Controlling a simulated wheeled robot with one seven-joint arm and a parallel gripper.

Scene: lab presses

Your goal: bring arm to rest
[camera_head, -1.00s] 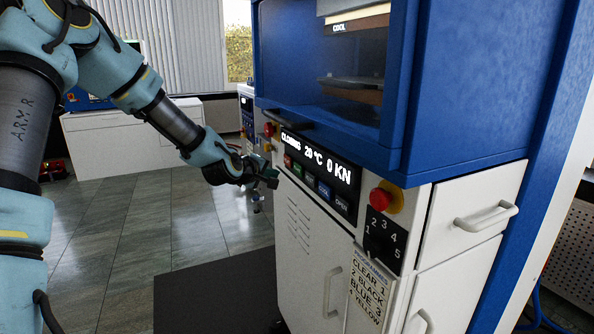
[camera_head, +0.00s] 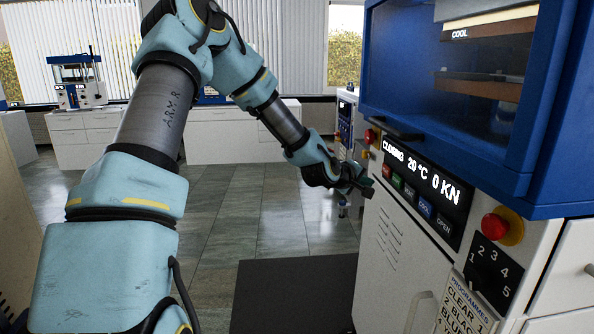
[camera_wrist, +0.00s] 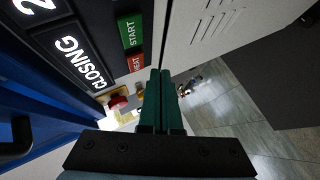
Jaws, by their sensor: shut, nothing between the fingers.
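My arm reaches across the left of the head view, bent at the elbow. My gripper (camera_head: 366,188) is shut and empty, just in front of the left end of the press's control panel (camera_head: 424,196). In the wrist view the green fingers (camera_wrist: 160,78) lie together, close to the red HEAT button (camera_wrist: 136,62) and the green START button (camera_wrist: 130,31). Whether they touch the panel I cannot tell. The press (camera_head: 462,140) has a blue housing, and its display reads CLOSING, 20 °C, 0 KN.
A red emergency knob (camera_head: 500,225) and a numbered dial (camera_head: 489,266) are on the press's front. A dark mat (camera_head: 290,290) lies on the tiled floor. White cabinets (camera_head: 232,133) stand at the back. Open floor lies between them and my arm.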

